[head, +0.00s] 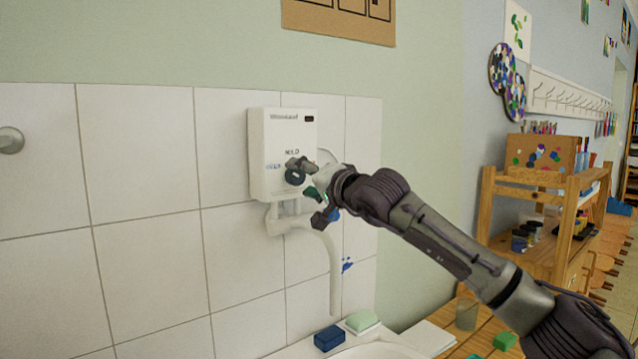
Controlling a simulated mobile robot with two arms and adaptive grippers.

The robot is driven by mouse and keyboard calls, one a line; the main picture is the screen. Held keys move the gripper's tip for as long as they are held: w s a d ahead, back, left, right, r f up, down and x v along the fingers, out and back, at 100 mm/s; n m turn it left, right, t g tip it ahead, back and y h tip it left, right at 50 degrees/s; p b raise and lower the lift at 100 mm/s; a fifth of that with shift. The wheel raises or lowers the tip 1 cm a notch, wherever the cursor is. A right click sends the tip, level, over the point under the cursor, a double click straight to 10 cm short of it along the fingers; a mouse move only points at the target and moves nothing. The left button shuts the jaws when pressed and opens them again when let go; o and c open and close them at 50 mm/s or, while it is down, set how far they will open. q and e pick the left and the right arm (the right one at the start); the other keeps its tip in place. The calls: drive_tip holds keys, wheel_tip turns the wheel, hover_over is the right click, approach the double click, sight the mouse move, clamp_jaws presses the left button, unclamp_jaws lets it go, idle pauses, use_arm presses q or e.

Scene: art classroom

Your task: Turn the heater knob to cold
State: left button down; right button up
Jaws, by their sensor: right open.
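The white water heater (262,150) hangs on the tiled wall near the middle of the head view. Its dark round knob (295,176) is low on the front face, with small labels above and to the left of it. My right gripper (309,188) is at the knob, reaching in from the right. It is open, with one finger above and one below. I cannot tell whether a finger touches the knob. The gripper hides the heater's lower right part, and the knob's pointer is too small to read. My left gripper is out of view.
A white spout pipe (334,270) hangs below the heater. A blue sponge (328,338) and a green soap bar (361,321) lie at the basin's (375,351) back edge. A wooden shelf (545,205) stands at the right.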

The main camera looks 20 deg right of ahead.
drive_tip(key=v, duration=1.1)
drive_tip(key=shift+s+d+f, duration=0.1)
